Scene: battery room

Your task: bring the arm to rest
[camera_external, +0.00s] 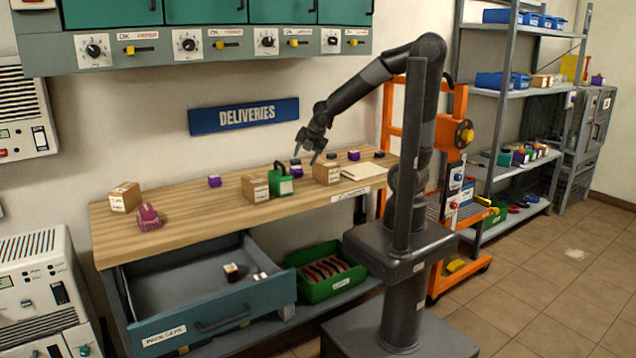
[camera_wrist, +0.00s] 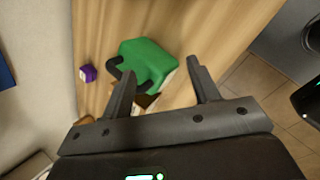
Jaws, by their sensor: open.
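My arm reaches out from its column over the wooden bench (camera_external: 180,212). My gripper (camera_external: 306,156) hangs above the bench, near a cardboard box (camera_external: 327,173) and a green item with a dark handle (camera_external: 281,183). In the wrist view my gripper (camera_wrist: 160,82) has its two fingers spread apart with nothing held. The green item (camera_wrist: 146,58) shows beyond the fingers, with its dark handle beside the left fingertip. I cannot tell the exact height above the bench.
Purple boxes (camera_external: 215,181), a maroon item (camera_external: 148,216) and cardboard boxes (camera_external: 125,196) stand on the bench. A drawer (camera_external: 215,312) is pulled open below, beside a green crate (camera_external: 349,281). An orange lift frame (camera_external: 459,103) and shelving (camera_external: 497,92) stand to the right.

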